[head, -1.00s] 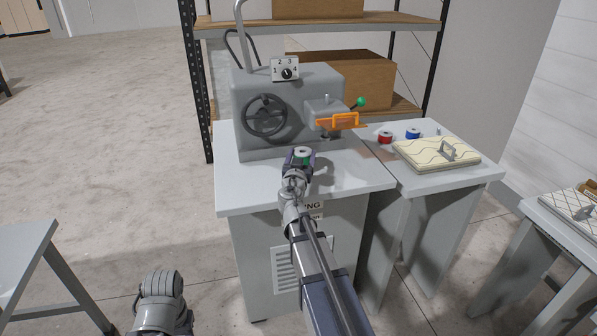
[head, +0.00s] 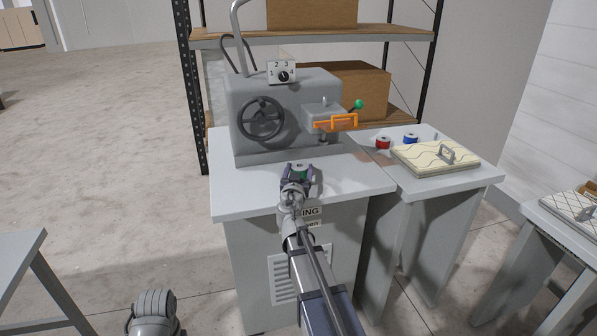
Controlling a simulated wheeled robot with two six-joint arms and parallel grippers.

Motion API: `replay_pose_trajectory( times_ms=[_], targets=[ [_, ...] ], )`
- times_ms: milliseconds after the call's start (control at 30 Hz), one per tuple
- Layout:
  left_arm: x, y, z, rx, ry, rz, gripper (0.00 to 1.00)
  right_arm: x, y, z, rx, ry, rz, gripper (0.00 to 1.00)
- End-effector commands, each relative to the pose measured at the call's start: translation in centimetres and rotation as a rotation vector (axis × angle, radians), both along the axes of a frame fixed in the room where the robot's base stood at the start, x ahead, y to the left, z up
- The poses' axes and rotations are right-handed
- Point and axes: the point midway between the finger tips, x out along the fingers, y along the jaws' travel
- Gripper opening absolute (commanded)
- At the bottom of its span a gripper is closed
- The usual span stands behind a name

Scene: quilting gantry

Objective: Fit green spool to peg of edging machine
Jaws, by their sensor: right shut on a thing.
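The green spool (head: 300,172), with a pale top, is between the fingers of my right gripper (head: 299,175). The right gripper is shut on it, over the front part of the machine's table. The edging machine (head: 285,110) is grey, with a handwheel and a numbered dial. A small upright peg (head: 324,102) stands on top of its right-hand head, up and to the right of the spool and apart from it. An orange guard with a handle (head: 337,123) is at the head's front. My left arm shows at the bottom left; its fingertips cannot be made out.
A side table at the right holds a red spool (head: 383,142), a blue spool (head: 410,138) and a cream quilted board with a handle (head: 436,157). A green-knobbed lever (head: 358,105) sticks out right of the head. The front of the machine table (head: 245,200) is clear.

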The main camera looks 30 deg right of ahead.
Motion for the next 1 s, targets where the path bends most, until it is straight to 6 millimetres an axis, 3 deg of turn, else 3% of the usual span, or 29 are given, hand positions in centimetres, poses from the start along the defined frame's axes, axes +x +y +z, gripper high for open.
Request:
replay_pose_trajectory(
  times_ms=[33, 267, 600, 1000],
  targets=[
    [0.0, 0.0, -0.1, 0.0, 0.0, 0.0, 0.5, 0.0, 0.0, -0.1, 0.0, 0.0, 0.0, 0.75],
    [0.0, 0.0, -0.1, 0.0, 0.0, 0.0, 0.5, 0.0, 0.0, -0.1, 0.0, 0.0, 0.0, 1.0],
    [0.0, 0.0, 0.5, 0.0, 0.0, 0.0, 0.5, -0.1, 0.1, 0.5, 0.0, 0.0, 0.0, 1.0],
    [0.0, 0.0, 0.3, 0.0, 0.0, 0.0, 0.5, -6.8, 4.8, 0.3, 0.0, 0.0, 0.002, 1.0]
  ],
)
